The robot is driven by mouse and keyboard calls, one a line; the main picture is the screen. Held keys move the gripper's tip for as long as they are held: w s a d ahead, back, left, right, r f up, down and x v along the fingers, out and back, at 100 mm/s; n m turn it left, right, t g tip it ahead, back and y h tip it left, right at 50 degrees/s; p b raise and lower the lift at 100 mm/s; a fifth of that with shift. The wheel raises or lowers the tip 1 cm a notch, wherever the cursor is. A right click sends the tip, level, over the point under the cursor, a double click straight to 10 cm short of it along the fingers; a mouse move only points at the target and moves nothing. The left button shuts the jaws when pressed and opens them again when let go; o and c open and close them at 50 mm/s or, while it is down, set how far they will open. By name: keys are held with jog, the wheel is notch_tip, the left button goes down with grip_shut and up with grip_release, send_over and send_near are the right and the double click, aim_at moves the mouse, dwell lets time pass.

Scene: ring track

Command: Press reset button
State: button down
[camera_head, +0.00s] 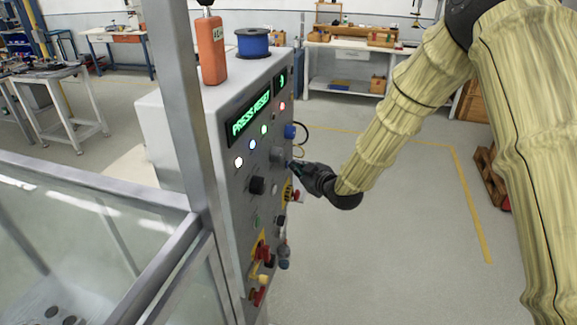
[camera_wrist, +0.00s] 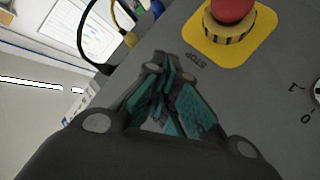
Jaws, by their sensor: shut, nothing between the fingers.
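A grey control panel (camera_head: 240,145) stands left of my arm, with a green display (camera_head: 250,114) that reads PRESS RESET. Small lit lamps sit below the display. A grey round control (camera_head: 277,154) and a black knob (camera_head: 256,185) stick out of the panel face. I cannot tell which control is the reset button. My gripper (camera_head: 291,164) is shut and empty, its tips close to the panel just below and right of the grey control. In the wrist view, the shut fingers (camera_wrist: 165,88) lie over the panel; contact is unclear.
A red stop button (camera_wrist: 231,10) on a yellow plate is right of the fingers in the wrist view. Lower panel controls include a yellow-tipped lever (camera_head: 264,279).

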jog(key=shift+a, duration=0.2)
dwell(0.3)
jog(key=shift+d, duration=0.2)
jog(key=shift+s+d, duration=0.15)
jog(key=shift+d, duration=0.45)
jog(key=d, duration=0.2)
jog(key=s+d, duration=0.1)
jog(key=d, duration=0.2)
jog(key=shift+b, duration=0.35)
dwell(0.7)
